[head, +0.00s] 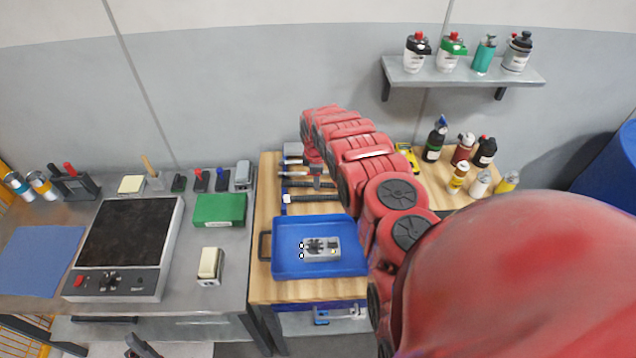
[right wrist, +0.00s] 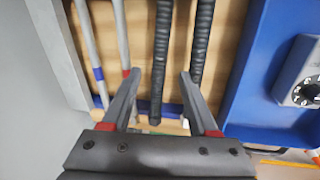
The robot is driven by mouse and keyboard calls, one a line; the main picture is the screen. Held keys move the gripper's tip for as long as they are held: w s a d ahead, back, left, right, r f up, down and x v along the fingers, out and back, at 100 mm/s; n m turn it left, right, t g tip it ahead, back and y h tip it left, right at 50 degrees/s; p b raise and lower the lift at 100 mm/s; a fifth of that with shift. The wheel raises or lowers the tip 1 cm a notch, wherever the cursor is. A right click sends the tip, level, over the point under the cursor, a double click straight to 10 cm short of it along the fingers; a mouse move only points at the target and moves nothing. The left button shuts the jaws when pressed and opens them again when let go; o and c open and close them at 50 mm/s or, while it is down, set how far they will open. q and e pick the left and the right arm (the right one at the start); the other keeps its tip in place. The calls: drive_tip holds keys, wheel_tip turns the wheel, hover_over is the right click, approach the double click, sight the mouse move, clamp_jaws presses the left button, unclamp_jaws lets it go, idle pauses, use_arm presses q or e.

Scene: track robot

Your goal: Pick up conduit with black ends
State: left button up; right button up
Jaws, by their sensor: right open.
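In the right wrist view, a black ribbed conduit (right wrist: 161,45) lies on the wooden table between the fingertips of my right gripper (right wrist: 161,74). The gripper is open above it and not closed on it. A second black ribbed conduit (right wrist: 203,42) lies just right of the right finger. Two thin grey rods lie to the left, one with a blue band (right wrist: 98,73), one with a red band (right wrist: 126,73). In the head view, my red right arm hides part of this row.
A blue tray (head: 285,268) with a grey dial device (head: 322,248) sits close in front of the rods. The grey wall stands behind. Several bottles stand right of my arm. A metal bench (head: 225,265) with a hotplate (head: 150,210) and green box (head: 219,209) is left.

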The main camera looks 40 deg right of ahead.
drive_tip(key=shift+w+f, duration=0.15)
drive_tip(key=shift+f, duration=0.6)
drive_tip(key=shift+w+f+b, duration=0.2)
drive_tip(key=shift+f+b, duration=0.45)
drive_tip(key=shift+d+f+b, duration=0.2)
drive_tip(key=shift+f+b, duration=0.2)
drive_tip(key=shift+b, duration=0.05)
drive_tip(key=shift+r, duration=0.1)
drive_tip(key=shift+c, duration=0.2)
clamp_jaws()
